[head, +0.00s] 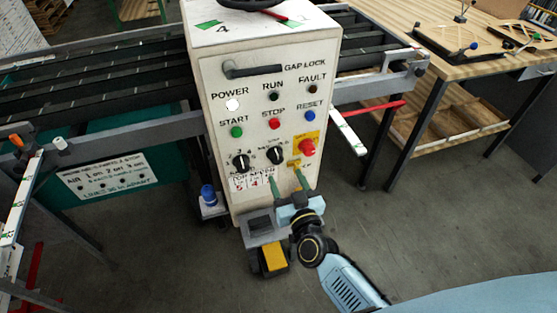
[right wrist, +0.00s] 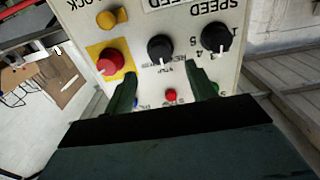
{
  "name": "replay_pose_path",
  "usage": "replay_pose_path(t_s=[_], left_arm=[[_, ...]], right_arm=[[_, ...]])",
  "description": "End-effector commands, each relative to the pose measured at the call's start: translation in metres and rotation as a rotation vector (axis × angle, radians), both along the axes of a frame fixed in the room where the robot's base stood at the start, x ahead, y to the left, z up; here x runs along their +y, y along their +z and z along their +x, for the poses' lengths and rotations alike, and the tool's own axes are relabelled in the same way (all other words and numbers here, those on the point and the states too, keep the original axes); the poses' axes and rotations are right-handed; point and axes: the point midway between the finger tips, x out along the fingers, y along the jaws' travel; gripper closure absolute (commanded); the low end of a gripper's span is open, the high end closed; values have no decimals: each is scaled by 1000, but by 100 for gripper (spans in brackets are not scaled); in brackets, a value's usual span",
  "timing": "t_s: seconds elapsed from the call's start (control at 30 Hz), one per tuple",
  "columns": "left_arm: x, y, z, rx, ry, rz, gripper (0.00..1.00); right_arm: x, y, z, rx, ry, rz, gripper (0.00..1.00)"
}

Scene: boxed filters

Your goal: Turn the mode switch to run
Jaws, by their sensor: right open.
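The control box (head: 265,110) stands upright in the middle of the head view. Its mode switch appears to be the black knob (head: 274,155) at centre right, left of the red mushroom button; it also shows in the right wrist view (right wrist: 160,48). My left gripper is out of view.
A red mushroom button (head: 306,147) sits close to the right of the knob. Start, stop and reset buttons are above. A conveyor (head: 100,95) runs behind the box. A wooden workbench (head: 460,65) stands at right. The floor in front is partly clear.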

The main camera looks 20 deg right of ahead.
Motion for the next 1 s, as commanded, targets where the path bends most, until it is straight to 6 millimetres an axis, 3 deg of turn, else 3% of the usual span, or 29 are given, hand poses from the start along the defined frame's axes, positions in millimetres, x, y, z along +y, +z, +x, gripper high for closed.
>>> replay_pose_path(t_s=[0.1, 0.33, 0.5, 0.8, 1.0], left_arm=[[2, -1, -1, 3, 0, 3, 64], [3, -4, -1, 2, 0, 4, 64], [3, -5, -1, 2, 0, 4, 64], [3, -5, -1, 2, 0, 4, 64], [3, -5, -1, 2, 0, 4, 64]], right_arm=[[1, 0, 26, -1, 1, -2, 44], [2, 0, 60, 0, 2, -2, 44], [3, -1, 70, 2, 2, -1, 44], [3, -1, 72, 2, 2, -1, 44], [3, -1, 72, 2, 1, -1, 69]])
